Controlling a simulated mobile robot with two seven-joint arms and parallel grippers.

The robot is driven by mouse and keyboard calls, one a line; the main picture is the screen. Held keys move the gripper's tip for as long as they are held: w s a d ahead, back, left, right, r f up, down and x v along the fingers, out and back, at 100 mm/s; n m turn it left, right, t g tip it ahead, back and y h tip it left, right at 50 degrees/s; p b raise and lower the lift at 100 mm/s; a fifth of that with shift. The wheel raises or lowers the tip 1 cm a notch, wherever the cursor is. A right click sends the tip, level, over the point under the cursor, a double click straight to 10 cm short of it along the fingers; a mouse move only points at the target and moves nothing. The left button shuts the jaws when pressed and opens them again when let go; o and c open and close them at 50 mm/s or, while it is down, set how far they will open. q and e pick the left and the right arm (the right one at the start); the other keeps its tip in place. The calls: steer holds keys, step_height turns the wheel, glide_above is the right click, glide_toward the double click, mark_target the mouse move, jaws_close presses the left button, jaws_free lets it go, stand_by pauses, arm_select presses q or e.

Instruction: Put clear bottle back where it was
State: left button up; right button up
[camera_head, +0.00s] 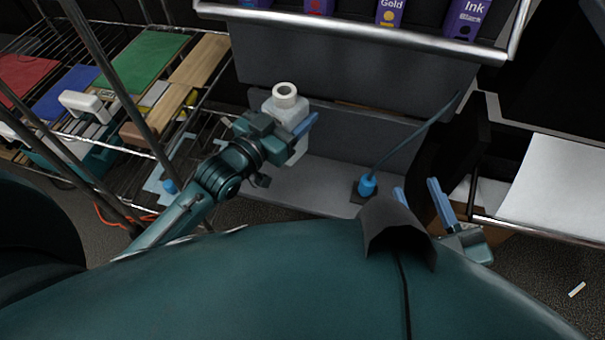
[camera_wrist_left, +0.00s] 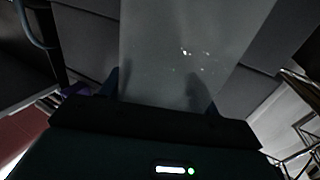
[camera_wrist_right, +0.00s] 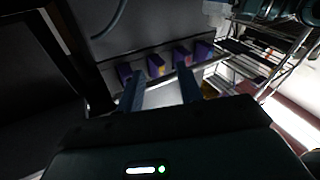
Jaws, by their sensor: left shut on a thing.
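The clear bottle (camera_head: 287,107) is a pale, translucent bottle with a white ring-shaped cap, upright in front of the grey panel in the head view. My left gripper (camera_head: 296,130) is shut on its body, with a blue finger across its right side. In the left wrist view the bottle (camera_wrist_left: 190,50) fills the middle between the two fingers. The bottle's base is partly hidden, and I cannot tell whether it rests on the grey ledge. My right gripper (camera_head: 425,200) is at the lower right, fingers apart and empty; its fingers also show apart in the right wrist view (camera_wrist_right: 160,92).
Purple ink boxes (camera_head: 390,12) stand on a shelf behind a metal rail (camera_head: 360,37). A blue-based rod (camera_head: 367,186) stands on the grey ledge (camera_head: 320,185) right of the bottle. A wire rack (camera_head: 120,150) with coloured boards is at left. White paper (camera_head: 560,190) lies at right.

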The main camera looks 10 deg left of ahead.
arm_select(q)
step_height(320, 180, down, 6)
steer(key=b, duration=0.2)
steer(key=shift+w+b, duration=0.15)
steer(key=shift+b, duration=0.2)
steer(key=shift+f, duration=0.5)
step_height(320, 180, down, 3)
steer(key=shift+f+b, duration=0.2)
steer(key=shift+b, duration=0.95)
arm_select(e)
steer(key=shift+w+a+m+t+y, duration=0.2)
steer(key=shift+a+m+t+y, duration=0.1)
steer(key=shift+a+m+y, duration=0.15)
arm_select(q)
steer(key=o, duration=1.4)
steer(key=shift+f, duration=0.1)
